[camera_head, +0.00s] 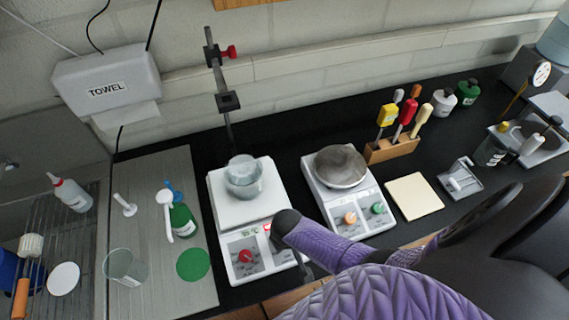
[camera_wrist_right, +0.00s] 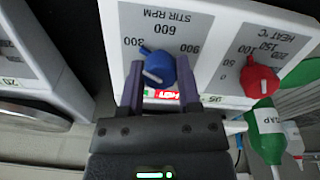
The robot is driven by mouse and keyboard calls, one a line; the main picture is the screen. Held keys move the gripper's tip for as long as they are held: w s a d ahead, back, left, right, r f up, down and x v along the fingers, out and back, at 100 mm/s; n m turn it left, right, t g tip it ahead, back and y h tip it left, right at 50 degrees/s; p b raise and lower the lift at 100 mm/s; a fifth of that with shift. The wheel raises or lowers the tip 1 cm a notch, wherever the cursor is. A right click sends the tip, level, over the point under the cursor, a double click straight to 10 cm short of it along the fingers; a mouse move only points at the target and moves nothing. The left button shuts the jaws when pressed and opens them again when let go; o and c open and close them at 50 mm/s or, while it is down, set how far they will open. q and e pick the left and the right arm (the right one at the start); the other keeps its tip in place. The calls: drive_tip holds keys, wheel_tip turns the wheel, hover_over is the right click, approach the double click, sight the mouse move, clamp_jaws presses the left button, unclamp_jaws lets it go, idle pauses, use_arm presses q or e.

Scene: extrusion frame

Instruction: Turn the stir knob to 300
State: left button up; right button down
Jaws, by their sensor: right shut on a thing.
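The blue stir knob (camera_wrist_right: 158,68) is on the front panel of the white hotplate stirrer (camera_head: 221,197), under a STIR RPM scale marked 300, 600 and 900. The scale is upside down in the wrist view. The knob's blue nub points to the upper left, close to the 300 mark; the exact setting is hard to read. My right gripper (camera_wrist_right: 160,88) is shut on the knob, one finger on each side. In the head view my purple right arm hides the knob. My left gripper is not in view.
A red heat knob (camera_wrist_right: 260,80) is beside the stir knob. A glass vessel (camera_head: 244,178) stands on the hotplate. A second stirrer (camera_head: 345,200) is to the right. A green bottle (camera_head: 182,221) and an empty beaker (camera_head: 121,266) are to the left.

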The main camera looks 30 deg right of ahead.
idle(0.3)
drive_tip(key=shift+c, duration=1.5)
unclamp_jaws()
drive_tip(key=r+p, duration=0.1)
drive_tip(key=r, duration=0.2)
drive_tip(key=s+r+p, duration=0.1)
drive_tip(key=r+p, duration=0.1)
drive_tip(key=r, duration=0.1)
drive_tip(key=r+p, duration=0.1)
drive_tip(key=r, duration=0.2)
drive_tip(key=shift+s+a, duration=0.15)
drive_tip(key=shift+a, duration=0.05)
drive_tip(key=shift+r, duration=0.45)
